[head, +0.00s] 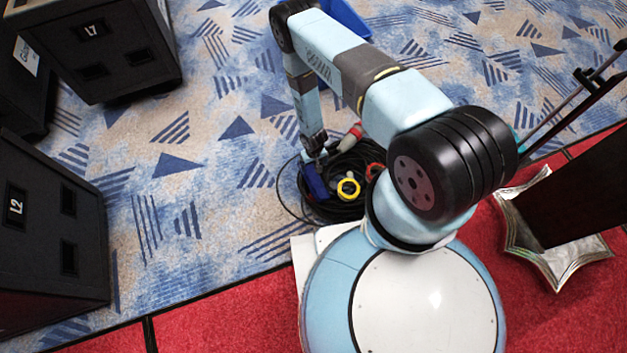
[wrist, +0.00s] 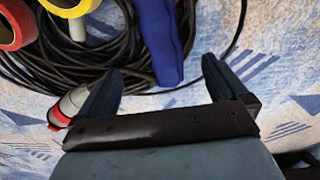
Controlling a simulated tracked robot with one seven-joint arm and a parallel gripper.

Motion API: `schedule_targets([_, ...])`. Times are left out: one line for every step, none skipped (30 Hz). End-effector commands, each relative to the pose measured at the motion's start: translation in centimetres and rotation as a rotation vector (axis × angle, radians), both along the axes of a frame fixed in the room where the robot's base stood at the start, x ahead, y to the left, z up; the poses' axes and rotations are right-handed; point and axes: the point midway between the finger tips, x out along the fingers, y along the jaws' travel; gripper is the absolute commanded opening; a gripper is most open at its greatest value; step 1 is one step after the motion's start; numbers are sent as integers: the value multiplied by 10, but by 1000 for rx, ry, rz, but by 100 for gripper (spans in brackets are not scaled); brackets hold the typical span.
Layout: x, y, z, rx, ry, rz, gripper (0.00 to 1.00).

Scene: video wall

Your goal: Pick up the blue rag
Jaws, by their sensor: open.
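The blue rag (head: 315,181) is a narrow dark blue strip on the left part of a coil of black cable on the carpet. In the wrist view the rag (wrist: 158,35) comes down from the top edge, and its near end lies between my two fingers in the picture. My gripper (wrist: 162,68) is open, with one finger on each side of that end and a visible gap to each. I cannot tell how far above the rag the fingertips are. In the head view my gripper (head: 314,152) is small, just beyond the rag.
The black cable coil (wrist: 60,60) lies under the rag. On it are a yellow ring (head: 348,188) and a red ring (head: 374,171). A grey and red connector (wrist: 68,106) is close to my left finger. Black cases (head: 55,225) stand at left; carpet between is clear.

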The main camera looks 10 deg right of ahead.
Motion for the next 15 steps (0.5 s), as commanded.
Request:
schedule_targets([-2, 0, -5, 0, 1, 1, 100])
schedule_targets([-3, 0, -7, 0, 1, 1, 100])
schedule_targets([-4, -1, -11, 1, 2, 1, 100])
schedule_targets([-4, -1, -15, 1, 2, 1, 100])
schedule_targets([-4, -1, -19, 1, 2, 0, 100])
schedule_targets([-4, 0, -25, 1, 2, 0, 100])
schedule_targets([-4, -1, -29, 1, 2, 0, 100])
schedule_targets([-4, -1, -34, 1, 2, 0, 100])
schedule_targets([-4, -1, -40, 1, 2, 0, 100])
schedule_targets([-3, 0, -45, 1, 1, 0, 100])
schedule_targets([-4, -1, -49, 1, 2, 0, 100])
schedule_targets([-4, 0, -55, 1, 2, 1, 100])
schedule_targets([-4, 0, -60, 1, 2, 1, 100])
schedule_targets([-4, -1, -64, 0, 3, 1, 100])
schedule_targets([-3, 0, -69, 1, 2, 1, 100])
